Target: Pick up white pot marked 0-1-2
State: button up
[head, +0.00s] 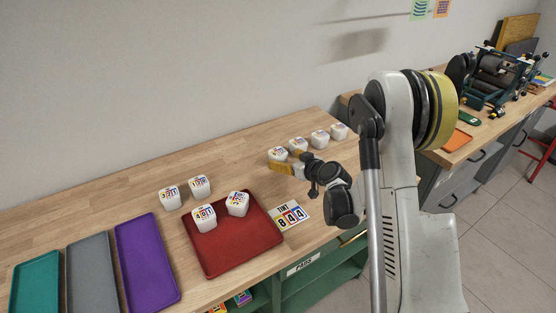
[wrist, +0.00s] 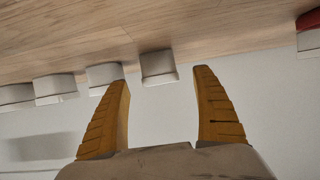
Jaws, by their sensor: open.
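Several white pots with coloured number marks stand on the wooden bench. The marks are too small to read surely, so I cannot tell which is 0-1-2. My gripper (head: 284,162) is open and empty at the near end of the back row. The row's leftmost pot (head: 278,153) is partly hidden by the yellow fingers. In the wrist view, which looks upside down, a white pot (wrist: 158,66) shows ahead between the fingertips (wrist: 162,75), apart from both. A second pot (wrist: 104,74) is just beside the left fingertip.
Two more row pots (head: 320,139) (head: 339,131) stand to the right. A red tray (head: 245,256) holds two pots; two others (head: 169,198) (head: 200,186) stand behind it. A number card (head: 289,214) lies beside the tray. Purple (head: 146,262), grey and green trays lie left. The wall is close behind.

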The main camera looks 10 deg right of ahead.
aim_at(282, 159)
jog(key=b+x, duration=0.2)
jog(key=x, duration=0.2)
jog(key=shift+w+f, duration=0.1)
jog(key=shift+f, duration=0.15)
jog(key=shift+w+a, duration=0.15)
jog(key=shift+w, duration=0.25)
jog(key=c, duration=1.3)
